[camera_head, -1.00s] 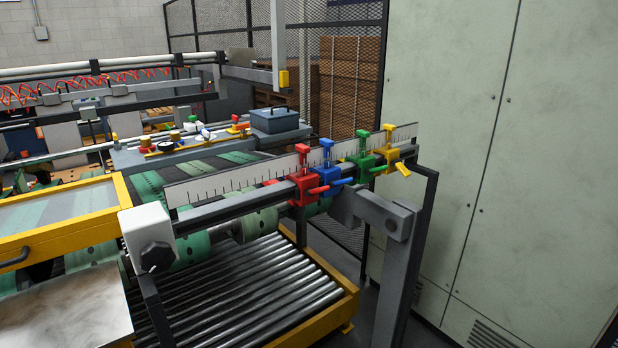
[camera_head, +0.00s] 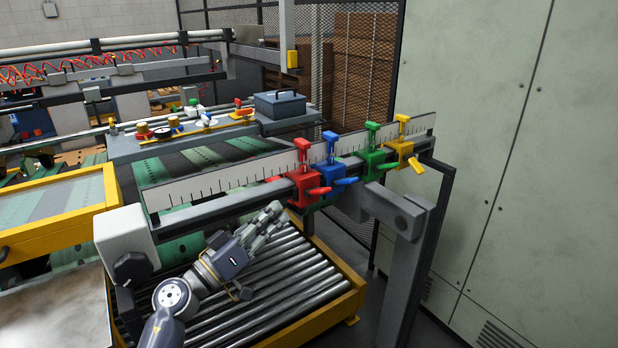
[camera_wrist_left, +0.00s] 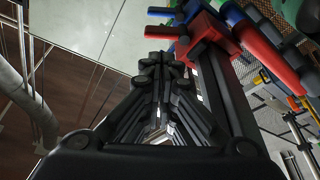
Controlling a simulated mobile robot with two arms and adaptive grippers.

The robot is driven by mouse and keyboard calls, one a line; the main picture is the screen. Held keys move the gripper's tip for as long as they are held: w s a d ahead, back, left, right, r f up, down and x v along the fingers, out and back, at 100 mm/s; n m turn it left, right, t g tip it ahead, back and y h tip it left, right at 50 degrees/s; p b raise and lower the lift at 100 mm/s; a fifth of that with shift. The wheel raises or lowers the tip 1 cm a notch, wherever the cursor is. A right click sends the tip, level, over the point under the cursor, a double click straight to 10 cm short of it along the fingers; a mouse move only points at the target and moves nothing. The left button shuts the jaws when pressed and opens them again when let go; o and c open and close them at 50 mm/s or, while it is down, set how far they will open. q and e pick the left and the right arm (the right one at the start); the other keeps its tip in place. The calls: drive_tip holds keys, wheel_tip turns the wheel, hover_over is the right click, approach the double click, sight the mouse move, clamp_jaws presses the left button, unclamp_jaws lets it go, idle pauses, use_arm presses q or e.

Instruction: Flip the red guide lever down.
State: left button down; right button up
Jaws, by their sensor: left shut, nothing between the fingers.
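The red guide (camera_head: 303,187) is clamped on the ruler bar, leftmost of the coloured guides. Its red lever (camera_head: 320,191) sticks out to the right, about level. My left gripper (camera_head: 274,211) is just left of and below the red guide, over the rollers, shut and empty, apart from the lever in the head view. In the left wrist view, the closed fingers (camera_wrist_left: 165,62) point toward the red guide (camera_wrist_left: 207,35), and its red lever (camera_wrist_left: 166,31) shows just beyond the fingertips. Any contact cannot be told there. My right gripper is not in view.
Blue (camera_head: 330,174), green (camera_head: 373,162) and yellow (camera_head: 400,154) guides sit close to the right on the same bar. The yellow lever (camera_head: 416,164) angles downward. A grey post (camera_head: 404,255) stands right of the rollers (camera_head: 290,287). A white end block (camera_head: 124,237) is at left.

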sight(319, 191)
use_arm(q)
drive_tip(key=shift+s+d+r, duration=0.1)
drive_tip(key=shift+s+r, duration=0.1)
drive_tip(key=shift+r, duration=0.55)
drive_tip(key=shift+w, duration=0.1)
drive_tip(key=p+x, duration=0.1)
drive_tip(key=x, duration=0.9)
drive_tip(key=shift+d, duration=0.1)
drive_tip(key=shift+m+h, duration=0.4)
